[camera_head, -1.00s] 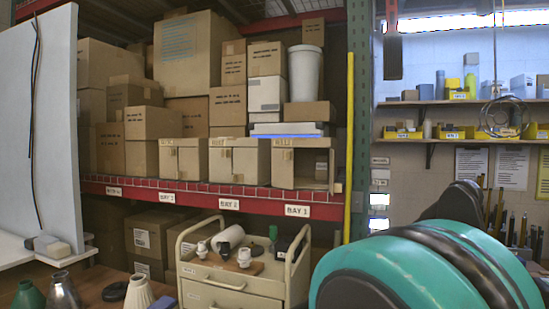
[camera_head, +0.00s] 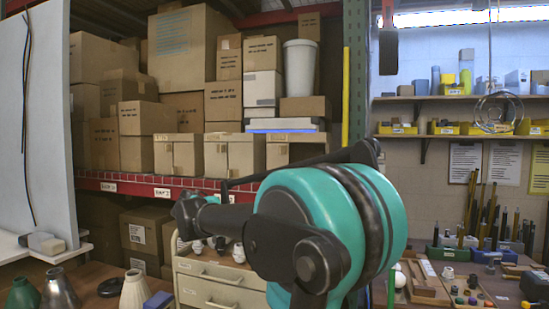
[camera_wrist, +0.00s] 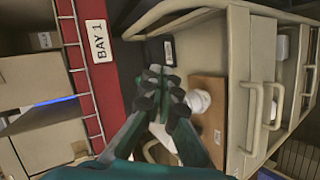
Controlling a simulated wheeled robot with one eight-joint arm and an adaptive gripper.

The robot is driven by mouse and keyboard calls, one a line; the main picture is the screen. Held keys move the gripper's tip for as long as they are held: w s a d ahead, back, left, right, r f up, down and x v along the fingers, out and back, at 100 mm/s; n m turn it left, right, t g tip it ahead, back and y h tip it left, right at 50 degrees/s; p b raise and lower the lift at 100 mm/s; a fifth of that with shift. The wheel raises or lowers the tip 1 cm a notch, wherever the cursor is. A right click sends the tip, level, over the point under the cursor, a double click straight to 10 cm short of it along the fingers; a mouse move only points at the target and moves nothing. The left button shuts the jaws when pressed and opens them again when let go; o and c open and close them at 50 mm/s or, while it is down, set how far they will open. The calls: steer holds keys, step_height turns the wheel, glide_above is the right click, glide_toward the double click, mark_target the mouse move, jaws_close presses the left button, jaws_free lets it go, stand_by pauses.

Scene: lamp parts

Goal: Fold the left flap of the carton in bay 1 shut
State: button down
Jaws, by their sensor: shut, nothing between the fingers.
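The carton in bay 1 (camera_head: 278,156) stands at the right end of the row on the red shelf in the head view. My arm covers its lower and right parts. A pale panel shows at its left front, but I cannot tell how far its left flap is folded. The wrist view is turned sideways, with the BAY 1 label (camera_wrist: 98,41) on the red beam and pale cartons at the left edge. My gripper (camera_wrist: 163,85) is shut and empty, below and in front of the shelf edge, over the cart.
A cream cart (camera_head: 215,285) with drawers stands below the shelf, its top holding several lamp parts. More cartons fill the shelf behind. A white panel (camera_head: 45,130) stands at left. A bench with tools lies at right.

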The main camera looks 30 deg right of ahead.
steer(key=w+d+r+n+h, duration=0.1)
steer(key=w+r+h, duration=0.2)
steer(key=r, duration=0.9)
steer(key=w+d+r+h, duration=0.1)
steer(key=w+r+h, duration=0.2)
steer(key=r, duration=0.9)
glide_toward(288, 150)
steer(key=w+d, duration=0.2)
steer(key=d, duration=0.1)
steer(key=shift+d+f+t, duration=0.2)
steer(key=shift+t, duration=0.2)
steer(key=shift+s+d+n+t+y, duration=0.15)
steer(key=shift+d+n+t+y, duration=0.2)
steer(key=shift+d+n+t, duration=0.45)
steer(key=shift+s+d+n+t+y, duration=0.15)
steer(key=shift+d+n+t+y, duration=0.25)
steer(key=shift+d+t, duration=0.45)
steer(key=shift+w+d+t, duration=0.2)
steer(key=shift+d+t, duration=0.05)
steer(key=shift+d, duration=0.9)
